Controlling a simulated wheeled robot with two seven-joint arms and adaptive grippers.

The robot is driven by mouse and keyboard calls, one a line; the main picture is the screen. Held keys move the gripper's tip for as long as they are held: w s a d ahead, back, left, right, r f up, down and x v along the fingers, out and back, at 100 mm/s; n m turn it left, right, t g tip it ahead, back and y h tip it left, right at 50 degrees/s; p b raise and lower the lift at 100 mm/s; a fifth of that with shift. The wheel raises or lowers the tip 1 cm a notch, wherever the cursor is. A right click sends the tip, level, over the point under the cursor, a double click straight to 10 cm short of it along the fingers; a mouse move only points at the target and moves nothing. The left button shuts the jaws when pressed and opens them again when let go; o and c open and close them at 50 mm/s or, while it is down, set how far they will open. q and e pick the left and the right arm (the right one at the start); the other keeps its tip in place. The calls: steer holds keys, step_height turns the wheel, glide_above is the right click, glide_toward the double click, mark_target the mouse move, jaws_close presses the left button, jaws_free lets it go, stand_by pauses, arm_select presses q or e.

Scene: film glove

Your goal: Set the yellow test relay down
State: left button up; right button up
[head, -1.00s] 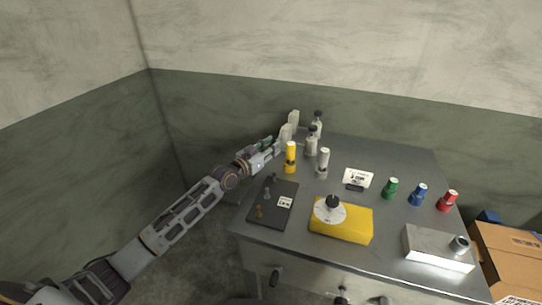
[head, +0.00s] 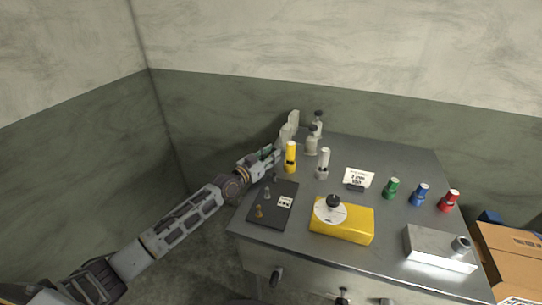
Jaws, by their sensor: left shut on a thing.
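The yellow test relay (head: 290,158) is an upright yellow cylinder with a pale band, at the back left of the grey table (head: 395,150). My left gripper (head: 280,156) reaches in from the left and is shut on it. The fingertips are small in the picture, and their exact contact is hard to make out. The relay's lower end is at or very close to the table top; I cannot tell if it touches. My right gripper is not in view.
A dark board (head: 283,215) with small pegs lies in front of the relay. A silver cylinder (head: 323,163) stands to its right, bottles (head: 312,143) behind. A yellow box (head: 352,224) with a dial sits further front. Green, blue and red cylinders (head: 421,194) stand right.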

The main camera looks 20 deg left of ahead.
arm_select(q)
steer(key=o, duration=0.8)
steer(key=shift+c, duration=0.2)
steer(key=o, duration=0.3)
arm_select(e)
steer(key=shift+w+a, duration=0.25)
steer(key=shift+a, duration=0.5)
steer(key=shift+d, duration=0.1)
